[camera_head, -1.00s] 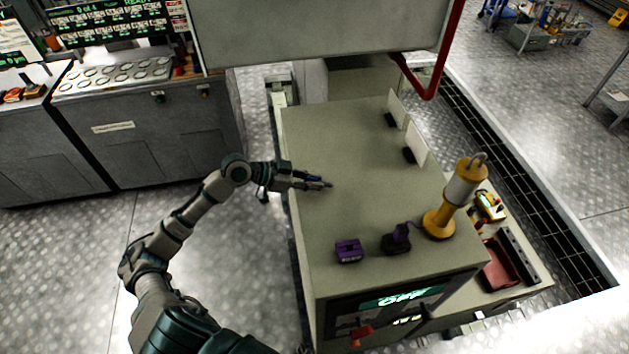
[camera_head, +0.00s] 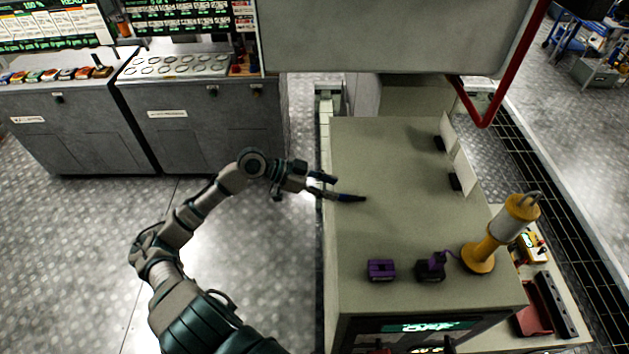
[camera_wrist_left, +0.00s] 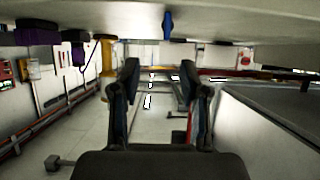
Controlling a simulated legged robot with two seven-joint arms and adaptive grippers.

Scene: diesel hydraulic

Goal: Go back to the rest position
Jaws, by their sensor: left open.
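My left gripper (camera_head: 343,188) is open and empty at the left edge of the grey-green cabinet top (camera_head: 385,215) in the head view. Its arm comes in from the lower left, bent at the elbow. In the left wrist view the two fingers (camera_wrist_left: 160,82) stand apart with nothing between them. My right gripper is not in view. A purple block (camera_head: 381,270), a dark block with a purple part (camera_head: 430,269) and a yellow lamp-like cylinder (camera_head: 498,235) stand on the front part of the cabinet top, apart from the gripper.
A large grey panel (camera_head: 390,38) with a red bar (camera_head: 507,75) hangs over the cabinet's far end. Grey cabinets (camera_head: 205,125) stand at the back left. A side shelf with a red tray (camera_head: 534,318) adjoins at right. The floor at left is clear.

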